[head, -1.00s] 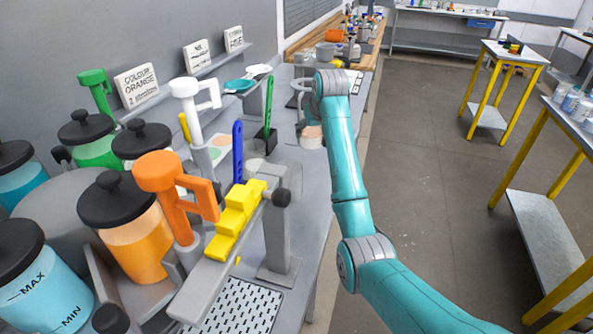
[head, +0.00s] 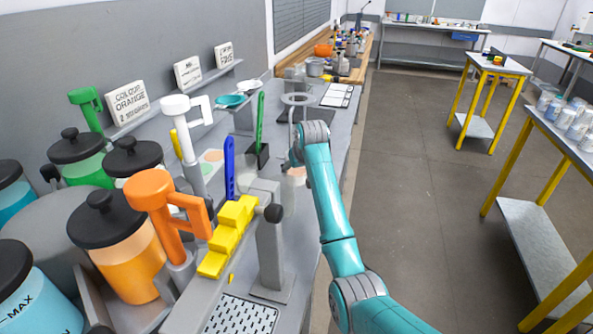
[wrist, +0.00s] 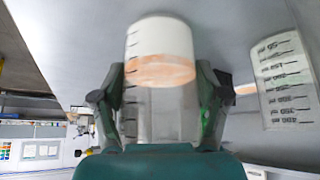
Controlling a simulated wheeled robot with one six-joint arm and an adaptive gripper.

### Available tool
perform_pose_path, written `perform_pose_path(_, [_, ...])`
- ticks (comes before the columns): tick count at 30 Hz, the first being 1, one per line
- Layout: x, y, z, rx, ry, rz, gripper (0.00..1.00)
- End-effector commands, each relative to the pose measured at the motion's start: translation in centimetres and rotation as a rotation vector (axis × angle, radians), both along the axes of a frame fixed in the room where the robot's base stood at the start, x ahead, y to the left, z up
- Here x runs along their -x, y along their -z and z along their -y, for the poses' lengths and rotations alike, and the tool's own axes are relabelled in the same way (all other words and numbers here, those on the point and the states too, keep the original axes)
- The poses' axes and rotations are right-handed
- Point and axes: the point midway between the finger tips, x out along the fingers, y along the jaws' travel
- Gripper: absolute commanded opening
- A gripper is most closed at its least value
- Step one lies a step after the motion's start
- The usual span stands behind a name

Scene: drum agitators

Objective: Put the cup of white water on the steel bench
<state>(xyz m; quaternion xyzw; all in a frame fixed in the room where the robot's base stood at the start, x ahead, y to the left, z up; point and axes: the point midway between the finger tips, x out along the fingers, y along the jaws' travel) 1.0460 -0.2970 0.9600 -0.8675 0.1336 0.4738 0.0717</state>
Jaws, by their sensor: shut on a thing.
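A clear graduated cup (wrist: 160,45) shows upside down in the wrist view, with whitish contents and a peach-coloured oval surface. My gripper (wrist: 160,75) has a finger on each side of this cup and is shut on it. In the head view my arm hides most of the gripper; a peach-topped piece of the cup (head: 297,172) shows just below my wrist, over the grey bench (head: 300,215). I cannot tell whether the cup touches the bench. Another graduated cup (wrist: 282,85) stands apart at the right in the wrist view.
An orange dispenser (head: 165,205), a white dispenser (head: 180,125) and lidded drums (head: 125,240) crowd the left. A yellow stepped block (head: 230,235) is near my arm. A steel bench (head: 430,45) stands at the back. Yellow-legged tables (head: 500,68) are right; the floor between is clear.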

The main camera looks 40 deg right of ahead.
Motion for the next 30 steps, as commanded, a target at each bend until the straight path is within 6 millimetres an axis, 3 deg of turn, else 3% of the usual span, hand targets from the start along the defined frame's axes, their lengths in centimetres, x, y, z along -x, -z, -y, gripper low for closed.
perform_pose_path(11, [0.0,0.4,0.0,0.0,0.0,0.001,0.24])
perform_pose_path(12, [0.0,0.5,0.0,0.0,0.0,0.001,0.81])
perform_pose_path(14, [0.0,0.5,0.0,0.0,0.0,0.001,0.96])
perform_pose_path(15, [0.0,0.5,0.0,0.0,0.0,0.001,0.99])
perform_pose_path(25, [0.0,0.3,0.0,0.0,0.0,0.001,0.99])
perform_pose_path(30, [0.6,-0.9,-0.2,0.001,0.0,0.003,0.99])
